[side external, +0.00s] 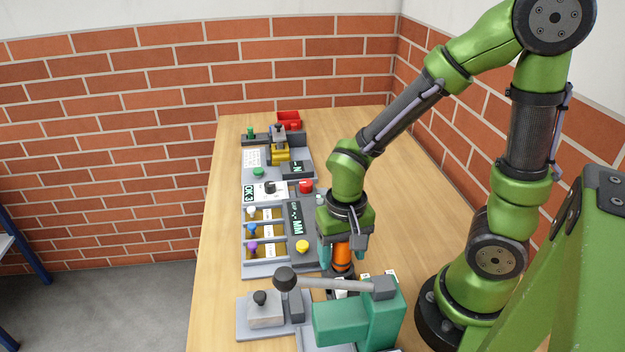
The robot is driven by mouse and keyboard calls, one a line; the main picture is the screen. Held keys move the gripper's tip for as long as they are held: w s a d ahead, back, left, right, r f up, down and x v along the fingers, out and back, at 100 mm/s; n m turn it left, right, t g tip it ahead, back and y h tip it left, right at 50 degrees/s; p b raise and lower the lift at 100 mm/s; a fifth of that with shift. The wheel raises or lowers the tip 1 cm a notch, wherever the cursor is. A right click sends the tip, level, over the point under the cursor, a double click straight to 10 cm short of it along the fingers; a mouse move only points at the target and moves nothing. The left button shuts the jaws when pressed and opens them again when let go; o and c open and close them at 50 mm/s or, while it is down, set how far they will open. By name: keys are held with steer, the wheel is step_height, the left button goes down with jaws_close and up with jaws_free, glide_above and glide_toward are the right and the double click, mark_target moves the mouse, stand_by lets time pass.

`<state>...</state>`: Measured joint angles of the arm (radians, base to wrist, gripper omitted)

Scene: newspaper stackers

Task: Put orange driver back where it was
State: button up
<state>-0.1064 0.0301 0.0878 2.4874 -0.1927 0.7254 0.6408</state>
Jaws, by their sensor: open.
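The orange driver (342,256) stands upright below my gripper, with its lower end at a dark holder (341,283) on the table. My gripper (340,262) is open and points down, with its fingers around or just beside the driver's orange handle. I cannot tell whether either finger touches it. The top of the driver is hidden by my gripper, and its lower end and the holder are partly hidden by the grey lever in front.
A green press with a grey lever (335,284) and black knob (285,279) stands close in front. Left is a grey panel with coloured knobs (252,247) and a yellow button (302,246). A red bin (289,119) sits far back. The wooden table (400,180) is clear at right.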

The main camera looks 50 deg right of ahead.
step_height(320, 180, up, 12)
steer(key=shift+f, duration=0.1)
steer(key=shift+r+t, duration=0.3)
steer(key=shift+r, duration=0.1)
step_height(320, 180, up, 6)
steer(key=d+n+t+y, duration=0.1)
steer(key=n+t+y, duration=0.1)
steer(key=t, duration=0.4)
steer(key=shift+d+n+t, duration=0.15)
steer(key=shift+n+t, duration=0.15)
steer(key=shift+n, duration=0.3)
